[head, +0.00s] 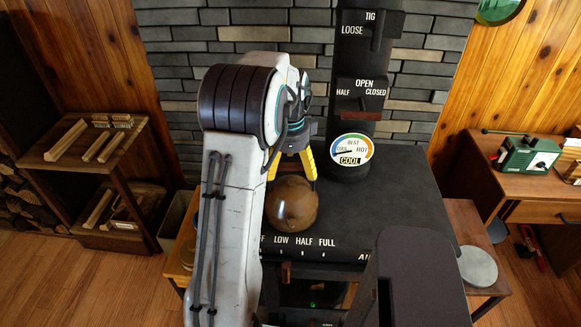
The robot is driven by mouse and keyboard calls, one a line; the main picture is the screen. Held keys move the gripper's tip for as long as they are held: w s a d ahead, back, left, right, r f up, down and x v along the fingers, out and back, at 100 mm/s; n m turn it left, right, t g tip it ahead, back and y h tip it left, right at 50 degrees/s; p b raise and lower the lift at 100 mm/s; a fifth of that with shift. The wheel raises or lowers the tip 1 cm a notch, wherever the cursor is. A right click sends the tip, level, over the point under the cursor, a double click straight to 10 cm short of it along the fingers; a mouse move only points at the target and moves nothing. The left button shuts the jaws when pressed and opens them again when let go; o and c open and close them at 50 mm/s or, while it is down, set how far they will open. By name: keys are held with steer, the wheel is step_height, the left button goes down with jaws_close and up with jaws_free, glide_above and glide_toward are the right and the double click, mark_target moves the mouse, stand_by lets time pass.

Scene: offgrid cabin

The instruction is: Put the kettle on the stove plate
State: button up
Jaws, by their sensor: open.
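A glossy round copper-brown vessel, which looks like the kettle (291,207), is at the front left of the black stove top, by the LOW and HALF marks. It appears to rest on the dark stove plate (375,205). Its left side is partly hidden by my arm, and I see no handle or spout clearly. My gripper (291,172) has yellow fingers spread apart, one on each side, just behind and above the vessel's top. The fingers look empty. I cannot tell whether they touch the vessel.
A black flue (358,60) with damper levers rises behind the stove, and a round gauge (352,150) reads COOL. A wooden shelf (90,150) stands left. A desk (535,180) with a green radio (527,156) stands right, above a low bench with a grey disc (478,266).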

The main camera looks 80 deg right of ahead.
steer(key=shift+r, duration=0.2)
steer(key=shift+a+r+p, duration=0.15)
steer(key=shift+r+p, duration=2.65)
steer(key=shift+r, duration=0.55)
